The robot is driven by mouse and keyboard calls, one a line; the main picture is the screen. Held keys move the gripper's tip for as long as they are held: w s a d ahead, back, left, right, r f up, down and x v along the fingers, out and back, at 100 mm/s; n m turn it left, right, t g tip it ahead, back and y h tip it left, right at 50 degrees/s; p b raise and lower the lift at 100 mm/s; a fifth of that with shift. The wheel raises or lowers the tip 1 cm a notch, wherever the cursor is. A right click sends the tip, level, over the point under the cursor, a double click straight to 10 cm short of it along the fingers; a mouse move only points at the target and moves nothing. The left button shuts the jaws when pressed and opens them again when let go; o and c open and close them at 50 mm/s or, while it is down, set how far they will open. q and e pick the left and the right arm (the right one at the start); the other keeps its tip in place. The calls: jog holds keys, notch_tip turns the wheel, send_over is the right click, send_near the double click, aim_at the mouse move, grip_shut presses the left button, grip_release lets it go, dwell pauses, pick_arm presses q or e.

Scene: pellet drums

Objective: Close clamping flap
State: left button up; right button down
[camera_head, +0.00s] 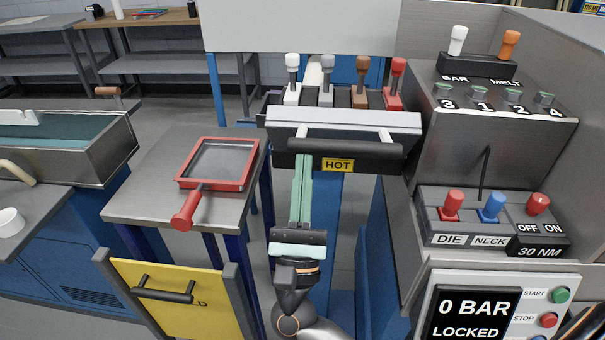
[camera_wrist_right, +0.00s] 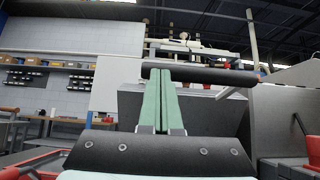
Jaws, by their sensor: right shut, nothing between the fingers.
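The clamping flap is the grey metal flap (camera_head: 370,121) in the upper middle of the head view. It carries a black bar handle (camera_head: 345,149) on two light arms, with a yellow HOT label below. The handle also shows in the wrist view (camera_wrist_right: 215,75). My right gripper (camera_head: 303,158) has its green fingers shut together and empty. The fingertips (camera_wrist_right: 162,74) point at the handle near its left end and overlap it in the wrist view. I cannot tell whether they touch it. My left gripper is not in view.
Several coloured levers (camera_head: 361,78) stand behind the flap. A red-framed screen (camera_head: 220,165) lies on the left table. A control cabinet (camera_head: 500,130) with switches and a display reading 0 BAR, LOCKED (camera_head: 474,314) stands close on the right. A yellow panel (camera_head: 190,318) is at lower left.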

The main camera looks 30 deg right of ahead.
aim_at(305, 143)
jog(key=r, duration=0.1)
jog(key=w+d+r, duration=0.1)
jog(key=r, duration=0.1)
jog(key=w+r+p, duration=0.1)
jog(key=shift+w+d+r, duration=0.1)
jog(key=shift+d+r, duration=0.1)
jog(key=r+p, duration=0.1)
jog(key=w+r+g+p, duration=0.1)
jog(key=p, duration=0.1)
jog(key=shift+w+d+y, duration=0.15)
jog(key=shift+d+y, duration=0.25)
jog(key=shift+w+f+x, duration=0.1)
jog(key=shift+f+x, duration=0.05)
jog(key=shift+x, duration=0.85)
jog(key=shift+w+f+x, duration=0.1)
jog(key=shift+f+x, duration=0.05)
jog(key=shift+x, duration=0.85)
jog(key=shift+d, duration=0.1)
